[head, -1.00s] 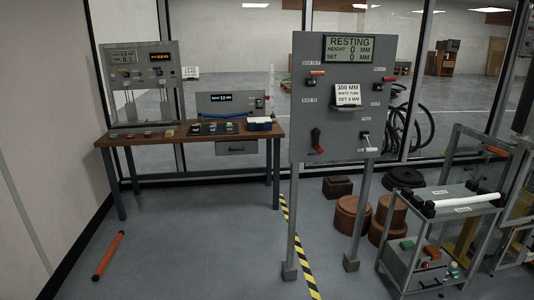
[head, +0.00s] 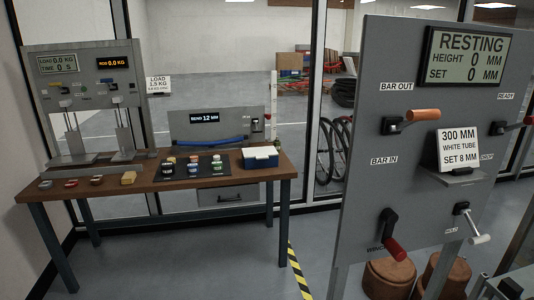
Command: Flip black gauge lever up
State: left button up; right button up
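A grey gauge panel (head: 85,75) stands at the back left of the wooden bench. It carries a pale green display (head: 58,64) reading load 0.0 kg and time 0 s, and a dark display (head: 113,62) with orange text reading 0.0 kg. Several small controls sit below the displays. They are too small for me to tell which is the black gauge lever or how it is set. Two metal stands with upright handles (head: 68,125) (head: 121,120) stand in front of the panel. Neither of my grippers is in view.
The wooden bench (head: 240,182) holds small blocks, bottles on a black mat and a blue-white box (head: 260,157). A large grey panel (head: 400,165) with several levers stands close at right. Floor between bench and panel is clear, with a yellow-black strip (head: 298,270).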

aim_at(256, 131)
jog(key=i+j, duration=0.2)
jog(key=i, duration=0.2)
jog(key=i+j, duration=0.2)
jog(key=i, duration=0.25)
jog(key=i+j, duration=0.15)
jog(key=i, duration=0.25)
jog(key=i+j+z, duration=0.1)
jog(key=i, duration=0.3)
jog(key=j+z, duration=0.1)
jog(key=z, duration=0.25)
jog(key=i+j+z, duration=0.2)
jog(key=i+z, duration=0.2)
jog(key=i+j+z, duration=0.35)
jog(key=i+j, duration=0.5)
jog(key=i, duration=0.15)
